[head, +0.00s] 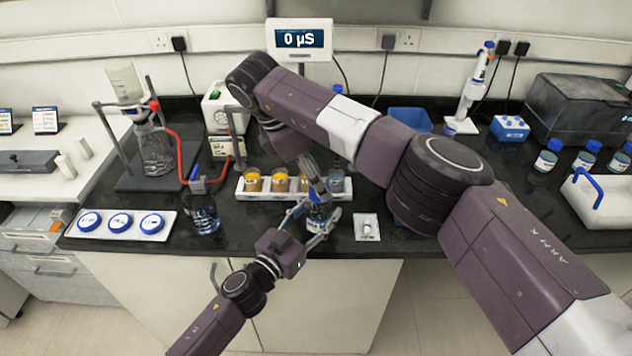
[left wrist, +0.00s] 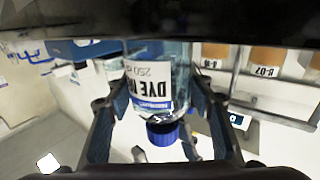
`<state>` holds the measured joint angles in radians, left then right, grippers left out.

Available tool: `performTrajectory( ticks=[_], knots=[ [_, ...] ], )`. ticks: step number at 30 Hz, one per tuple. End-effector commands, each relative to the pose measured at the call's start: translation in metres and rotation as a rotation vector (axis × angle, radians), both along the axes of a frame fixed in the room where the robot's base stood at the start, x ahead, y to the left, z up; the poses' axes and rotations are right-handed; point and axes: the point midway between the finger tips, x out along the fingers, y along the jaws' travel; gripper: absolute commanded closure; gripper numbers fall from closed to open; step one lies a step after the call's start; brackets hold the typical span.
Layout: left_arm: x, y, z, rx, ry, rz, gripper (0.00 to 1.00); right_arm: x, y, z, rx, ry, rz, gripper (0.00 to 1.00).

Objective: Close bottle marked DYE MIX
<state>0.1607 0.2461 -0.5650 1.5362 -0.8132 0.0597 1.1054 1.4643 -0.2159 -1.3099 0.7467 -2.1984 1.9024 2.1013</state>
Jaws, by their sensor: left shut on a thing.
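The DYE MIX bottle (head: 318,211) is clear glass with a white and blue label. It stands near the bench's front edge, partly hidden by my grippers. In the left wrist view, the bottle (left wrist: 157,88) sits between the fingers of my left gripper (left wrist: 158,125), which is shut on it. My left gripper also shows in the head view (head: 318,226). A blue cap (left wrist: 163,133) shows at the bottle's neck end; whether it is fully seated is unclear. My right gripper (head: 316,178) points down just above the bottle; its fingertips and grip are not clear.
A beaker (head: 203,214) and a white tray with three blue discs (head: 101,238) lie left. A small white tray (head: 372,237) is close right. A meter (head: 299,40) reads 0 µS. My right arm crosses over the bench.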

Motion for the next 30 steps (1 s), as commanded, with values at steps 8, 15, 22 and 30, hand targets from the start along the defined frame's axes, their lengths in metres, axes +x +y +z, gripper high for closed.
performTrajectory(
  ticks=[8, 15, 22, 30],
  knots=[
    [-0.001, 0.000, -0.001, -0.001, 0.003, -0.001, 1.00, 0.000, 0.000, 0.030, 0.001, 0.000, 0.000, 0.49],
    [-0.001, 0.000, -0.001, -0.001, 0.003, -0.001, 1.00, 0.000, 0.000, 0.030, 0.001, 0.001, 0.002, 0.52],
    [-0.001, 0.000, -0.001, -0.001, 0.003, -0.001, 1.00, 0.000, 0.000, 0.030, -0.005, 0.057, 0.131, 0.52],
    [0.000, 0.000, -0.001, -0.001, 0.003, -0.001, 1.00, 0.002, -0.002, 0.031, -0.020, 0.234, 0.572, 0.52]
  ],
)
